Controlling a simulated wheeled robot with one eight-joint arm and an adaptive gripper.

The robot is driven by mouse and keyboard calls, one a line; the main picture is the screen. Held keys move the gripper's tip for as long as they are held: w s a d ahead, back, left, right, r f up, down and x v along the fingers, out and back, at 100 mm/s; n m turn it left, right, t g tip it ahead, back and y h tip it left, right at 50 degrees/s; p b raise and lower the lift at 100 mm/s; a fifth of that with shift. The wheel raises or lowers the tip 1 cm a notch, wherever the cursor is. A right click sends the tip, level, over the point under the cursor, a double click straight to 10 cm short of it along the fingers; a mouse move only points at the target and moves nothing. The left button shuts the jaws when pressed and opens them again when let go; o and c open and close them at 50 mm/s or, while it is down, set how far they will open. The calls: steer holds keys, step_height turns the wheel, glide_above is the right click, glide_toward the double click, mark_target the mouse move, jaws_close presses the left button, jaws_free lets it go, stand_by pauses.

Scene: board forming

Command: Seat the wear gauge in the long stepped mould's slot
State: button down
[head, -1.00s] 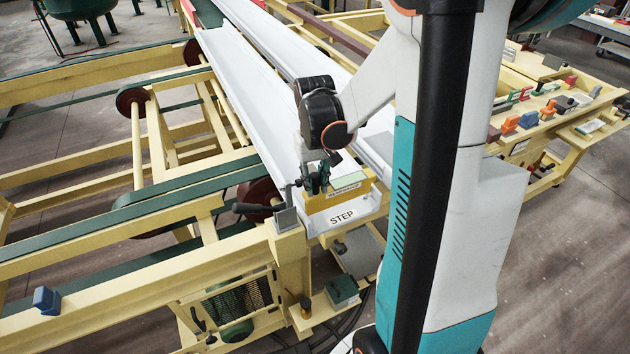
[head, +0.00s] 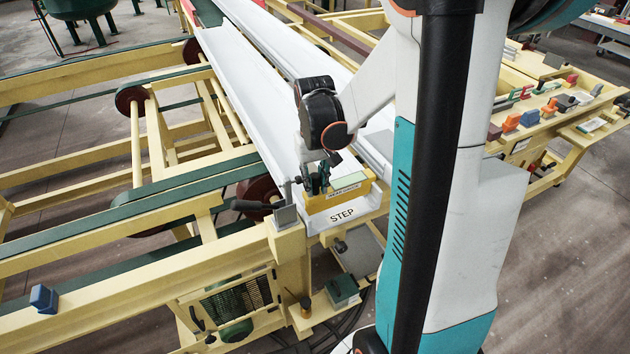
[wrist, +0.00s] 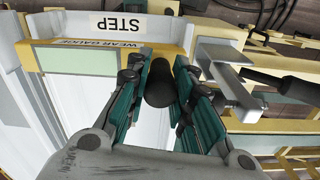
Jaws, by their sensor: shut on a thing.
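The wear gauge is a yellow piece with a pale green panel; its body (head: 352,199) is at the near end of the long white mould. In the wrist view its yellow bar (wrist: 50,56) carries the words WEAR GAUGE. My gripper (head: 318,180) is at the gauge's left side. In the wrist view my gripper (wrist: 163,78) is shut on the gauge's dark round grip (wrist: 160,88). The mould's end face (head: 343,216) is labelled STEP, and the label also shows in the wrist view (wrist: 118,25). The gauge hides the slot, so I cannot tell how deep it sits.
A grey clamp with a dark handle (head: 250,206) stands just left of the gauge. A second white mould runs alongside, partly behind my arm. Yellow frame rails (head: 120,262) surround the moulds. A bench with several coloured blocks (head: 530,118) is at the right.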

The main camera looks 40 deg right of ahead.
steer(key=shift+f+b, duration=0.9)
steer(key=shift+f, duration=0.2)
steer(key=c, duration=1.3)
jaws_free()
steer(key=shift+d, duration=0.1)
step_height(320, 180, up, 12)
steer(key=shift+f, duration=0.1)
